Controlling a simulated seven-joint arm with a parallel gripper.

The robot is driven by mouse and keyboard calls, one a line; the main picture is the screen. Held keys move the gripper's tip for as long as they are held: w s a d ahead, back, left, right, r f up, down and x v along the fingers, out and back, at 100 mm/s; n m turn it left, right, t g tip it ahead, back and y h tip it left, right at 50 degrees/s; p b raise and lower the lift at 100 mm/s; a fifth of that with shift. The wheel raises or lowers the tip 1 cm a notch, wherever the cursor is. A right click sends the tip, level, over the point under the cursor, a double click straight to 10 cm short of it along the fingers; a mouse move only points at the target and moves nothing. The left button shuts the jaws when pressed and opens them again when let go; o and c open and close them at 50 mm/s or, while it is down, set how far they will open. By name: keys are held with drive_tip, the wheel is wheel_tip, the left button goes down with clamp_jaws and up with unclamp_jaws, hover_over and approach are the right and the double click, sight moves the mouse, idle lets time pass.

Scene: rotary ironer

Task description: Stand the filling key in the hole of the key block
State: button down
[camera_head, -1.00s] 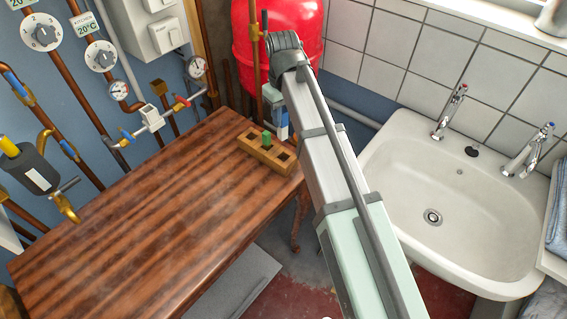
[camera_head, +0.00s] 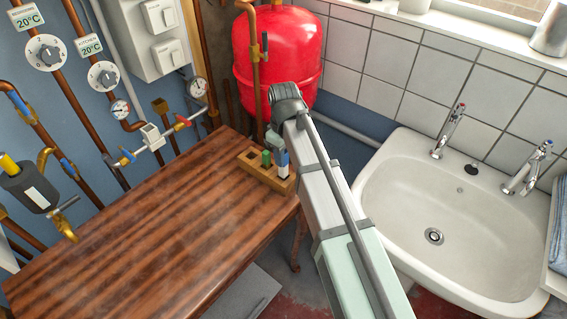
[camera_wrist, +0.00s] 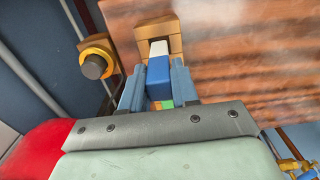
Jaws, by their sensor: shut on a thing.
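The blue-and-white key (camera_head: 283,163), which I take to be the filling key, is held in my gripper (camera_head: 275,142) with its white end down. In the wrist view the key (camera_wrist: 158,68) sits between the two blue-grey fingers (camera_wrist: 158,92). The wooden key block (camera_head: 248,166) lies at the table's far right corner. The key's white end is at the block's right end hole; I cannot tell whether its tip is inside. A green piece (camera_head: 266,158) stands in the block's middle, left of the held key. The right end hole is hidden behind the key.
The wooden table (camera_head: 150,220) is clear left of the block. A red tank (camera_head: 275,60) and a copper pipe stand behind the block. Pipes and valves (camera_head: 152,137) line the wall at left. A white sink (camera_head: 445,215) is at right.

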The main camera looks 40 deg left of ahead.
drive_tip(key=shift+f, duration=1.75)
drive_tip(key=c, duration=0.8)
unclamp_jaws()
drive_tip(key=shift+f, duration=0.1)
drive_tip(key=shift+c, duration=0.2)
wheel_tip(320, 180, up, 12)
drive_tip(key=shift+r, duration=0.15)
